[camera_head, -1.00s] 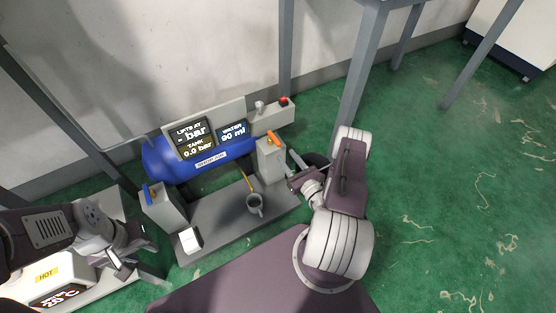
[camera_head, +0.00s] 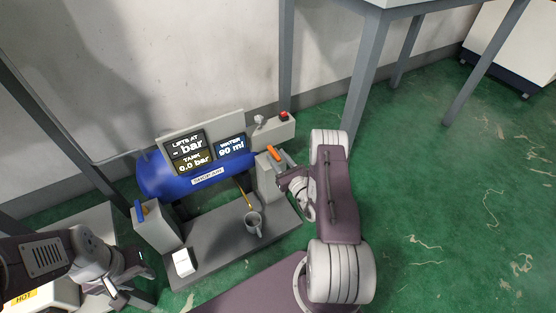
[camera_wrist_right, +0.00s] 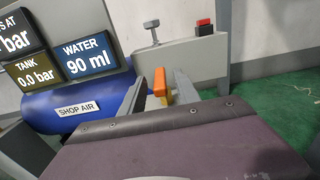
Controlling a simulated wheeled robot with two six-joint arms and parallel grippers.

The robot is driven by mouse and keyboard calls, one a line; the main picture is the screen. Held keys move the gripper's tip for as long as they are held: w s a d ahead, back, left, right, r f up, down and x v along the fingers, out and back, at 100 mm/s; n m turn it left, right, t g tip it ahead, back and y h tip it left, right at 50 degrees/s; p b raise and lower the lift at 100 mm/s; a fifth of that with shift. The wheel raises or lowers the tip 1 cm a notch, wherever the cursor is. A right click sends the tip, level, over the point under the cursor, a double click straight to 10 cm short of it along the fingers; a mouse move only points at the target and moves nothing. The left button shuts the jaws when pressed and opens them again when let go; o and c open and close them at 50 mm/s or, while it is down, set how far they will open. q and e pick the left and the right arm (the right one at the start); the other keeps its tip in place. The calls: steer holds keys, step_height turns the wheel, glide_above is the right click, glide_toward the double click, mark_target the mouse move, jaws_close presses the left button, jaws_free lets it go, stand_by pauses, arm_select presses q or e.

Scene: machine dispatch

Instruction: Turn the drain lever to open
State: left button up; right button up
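An orange lever (camera_head: 275,153) sits on top of the grey post at the right end of the blue SHOP AIR tank (camera_head: 208,176). No label tells whether it is the drain lever. In the right wrist view, the orange lever (camera_wrist_right: 160,83) has a yellow part beside it and shows between the two spread fingers of my right gripper (camera_wrist_right: 157,88). The fingers look apart from it; contact is not clear. In the head view, my right gripper (camera_head: 284,174) is just below the lever. My left gripper (camera_head: 130,276) is at lower left, fingers apart and empty.
A blue lever (camera_head: 139,210) is on the left post. A grey mug (camera_head: 253,223) stands under a thin yellow tube on the grey base (camera_head: 213,238). A white block (camera_head: 183,262) sits at its left. Screens read WATER 90 ml and TANK 0.0 bar. A red button (camera_head: 284,115) is behind right.

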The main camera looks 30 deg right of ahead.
jaws_close()
stand_by(1.3)
